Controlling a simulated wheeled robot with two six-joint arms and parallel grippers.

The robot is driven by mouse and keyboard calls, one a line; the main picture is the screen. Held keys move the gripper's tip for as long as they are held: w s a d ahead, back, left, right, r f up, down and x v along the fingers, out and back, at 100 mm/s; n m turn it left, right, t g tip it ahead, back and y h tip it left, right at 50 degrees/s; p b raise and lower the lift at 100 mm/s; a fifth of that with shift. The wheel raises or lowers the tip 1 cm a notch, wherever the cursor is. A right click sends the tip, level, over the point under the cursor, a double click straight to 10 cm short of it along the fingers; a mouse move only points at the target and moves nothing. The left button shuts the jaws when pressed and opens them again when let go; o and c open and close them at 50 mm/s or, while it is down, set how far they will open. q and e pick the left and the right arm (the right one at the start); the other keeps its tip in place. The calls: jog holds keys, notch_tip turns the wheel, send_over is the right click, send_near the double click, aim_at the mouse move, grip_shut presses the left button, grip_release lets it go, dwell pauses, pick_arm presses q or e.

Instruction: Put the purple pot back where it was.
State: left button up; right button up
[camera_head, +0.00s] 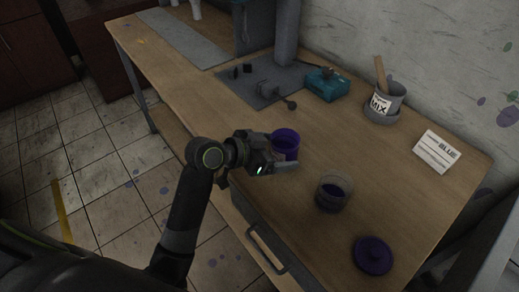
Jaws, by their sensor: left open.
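The purple pot (286,141) stands upright and lidless on the wooden table, near its front edge. My left gripper (286,163) is at the pot's near left side, with its jaws open. Part of the pot's lower body is hidden behind the gripper, and I cannot tell whether the fingers touch it. A round purple lid (373,255) lies on the table at the lower right. A clear glass jar (333,194) with dark purple contents stands between the pot and the lid. My right gripper is not in view.
A grey cup marked MIX (384,104) holds a wooden stick at the back. A white card marked BLUE (438,151) is right of it. A teal box (327,85) and a grey mat (243,84) with small dark parts lie further back. The table (412,199) is clear right of the jar.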

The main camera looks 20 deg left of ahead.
pick_arm(q)
jog(key=v, duration=1)
jog(key=shift+a, duration=0.1)
jog(key=shift+s+a+r, duration=0.25)
jog(key=shift+s, duration=0.2)
jog(key=shift+s+a, duration=0.1)
